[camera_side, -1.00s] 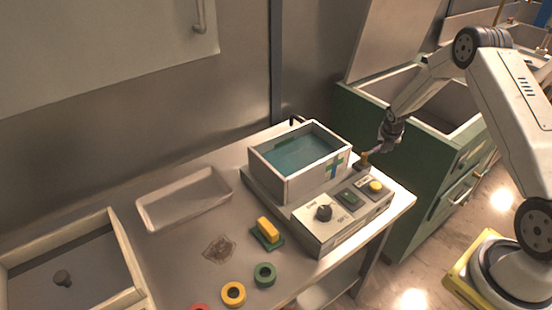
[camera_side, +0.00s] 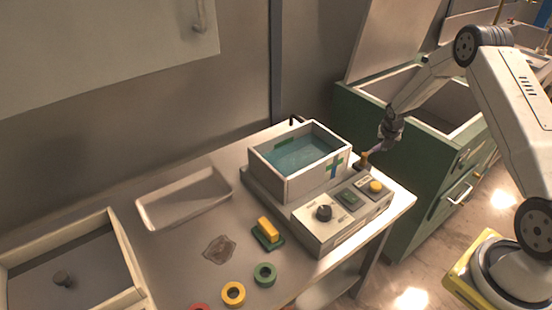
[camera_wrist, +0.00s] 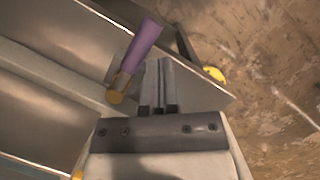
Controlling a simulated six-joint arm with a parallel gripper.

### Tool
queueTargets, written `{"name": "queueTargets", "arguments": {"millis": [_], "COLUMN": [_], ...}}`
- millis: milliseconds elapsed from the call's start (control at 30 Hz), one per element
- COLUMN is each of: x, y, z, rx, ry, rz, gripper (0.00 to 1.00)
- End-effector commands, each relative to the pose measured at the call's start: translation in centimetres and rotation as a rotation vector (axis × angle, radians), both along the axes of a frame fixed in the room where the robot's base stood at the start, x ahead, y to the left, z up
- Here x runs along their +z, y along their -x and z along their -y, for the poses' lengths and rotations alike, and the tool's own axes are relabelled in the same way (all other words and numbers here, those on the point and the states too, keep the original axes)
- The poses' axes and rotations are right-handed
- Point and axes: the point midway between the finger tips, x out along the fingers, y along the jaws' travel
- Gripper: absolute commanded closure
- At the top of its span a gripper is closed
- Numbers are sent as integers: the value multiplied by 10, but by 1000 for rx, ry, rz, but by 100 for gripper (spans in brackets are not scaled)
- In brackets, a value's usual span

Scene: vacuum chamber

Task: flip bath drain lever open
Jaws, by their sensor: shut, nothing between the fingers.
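The bath (camera_side: 318,178) is a white open box holding blue-green water (camera_side: 300,155), on the right part of the bench. At its right end, low down, is the drain lever (camera_side: 364,160), with a brass part and a purple grip. The purple grip shows clearly in the wrist view (camera_wrist: 142,45), leaning up and right from its brass end (camera_wrist: 115,97). My gripper (camera_side: 380,147) is at the lever, beyond the bath's right end. In the wrist view, my gripper (camera_wrist: 158,85) is shut and empty, its fingers just right of the lever. I cannot tell whether they touch it.
A control box (camera_side: 340,222) with a black knob (camera_side: 323,212) and a yellow button (camera_side: 375,186) stands in front of the bath. A green cabinet (camera_side: 425,165) stands close behind my gripper. A shallow tray (camera_side: 150,218) and a yellow-and-green block (camera_side: 268,233) are farther left.

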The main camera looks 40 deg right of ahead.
Motion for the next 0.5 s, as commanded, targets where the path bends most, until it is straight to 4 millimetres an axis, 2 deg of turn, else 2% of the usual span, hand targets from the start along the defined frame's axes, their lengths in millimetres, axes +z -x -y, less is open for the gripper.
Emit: {"name": "queueTargets", "arguments": {"millis": [500], "x": [56], "y": [17], "z": [1], "rx": [-1], "ry": [1], "rz": [1], "gripper": [100]}}
